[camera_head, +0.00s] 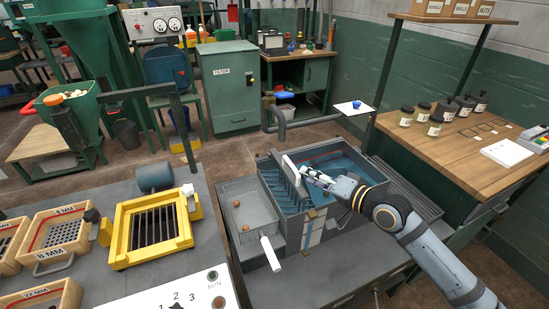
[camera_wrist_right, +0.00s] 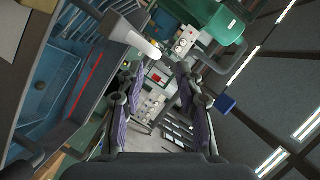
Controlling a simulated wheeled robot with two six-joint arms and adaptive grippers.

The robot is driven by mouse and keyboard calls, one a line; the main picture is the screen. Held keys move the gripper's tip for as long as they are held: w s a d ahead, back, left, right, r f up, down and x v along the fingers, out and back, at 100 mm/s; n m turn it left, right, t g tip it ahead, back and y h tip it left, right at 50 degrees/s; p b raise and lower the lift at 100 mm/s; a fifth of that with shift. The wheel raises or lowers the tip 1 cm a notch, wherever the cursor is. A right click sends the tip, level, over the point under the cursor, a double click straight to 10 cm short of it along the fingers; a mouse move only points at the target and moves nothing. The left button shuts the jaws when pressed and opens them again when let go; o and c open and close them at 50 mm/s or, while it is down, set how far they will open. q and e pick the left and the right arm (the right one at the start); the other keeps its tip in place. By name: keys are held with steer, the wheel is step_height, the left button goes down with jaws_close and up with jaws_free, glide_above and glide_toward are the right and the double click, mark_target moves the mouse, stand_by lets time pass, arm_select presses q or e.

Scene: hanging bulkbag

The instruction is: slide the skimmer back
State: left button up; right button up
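The skimmer shows in the head view as a pale upright bar (camera_head: 290,166) above a row of slanted dark blue slats inside the grey tank (camera_head: 263,160). My right gripper (camera_head: 309,176) reaches in from the right, just right of the pale bar; contact cannot be told in the head view. In the right wrist view my right gripper (camera_wrist_right: 161,100) is open, with nothing seen between its purple-padded fingers. A white rounded bar (camera_wrist_right: 135,40), seemingly the skimmer's handle, lies beyond and above the left finger there. My left gripper is in neither view.
A yellow screen frame (camera_head: 122,237) stands on the bench at left. A grey pipe (camera_head: 281,124) rises behind the tank. A wooden shelf (camera_head: 455,147) is at right.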

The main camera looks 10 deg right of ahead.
mark_target(291, 167)
steer(key=x, duration=0.8)
steer(key=shift+w+a, duration=0.25)
steer(key=shift+w, duration=0.1)
steer(key=shift+w+a+f, duration=0.1)
steer(key=shift+w+a, duration=0.05)
steer(key=shift+w, duration=0.1)
steer(key=shift+w+a, duration=0.1)
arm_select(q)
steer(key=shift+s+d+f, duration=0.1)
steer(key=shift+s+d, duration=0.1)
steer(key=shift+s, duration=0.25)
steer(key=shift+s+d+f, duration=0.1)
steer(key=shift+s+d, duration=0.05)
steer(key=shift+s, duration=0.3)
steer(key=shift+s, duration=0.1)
arm_select(e)
steer(key=shift+c, duration=0.4)
jaws_close()
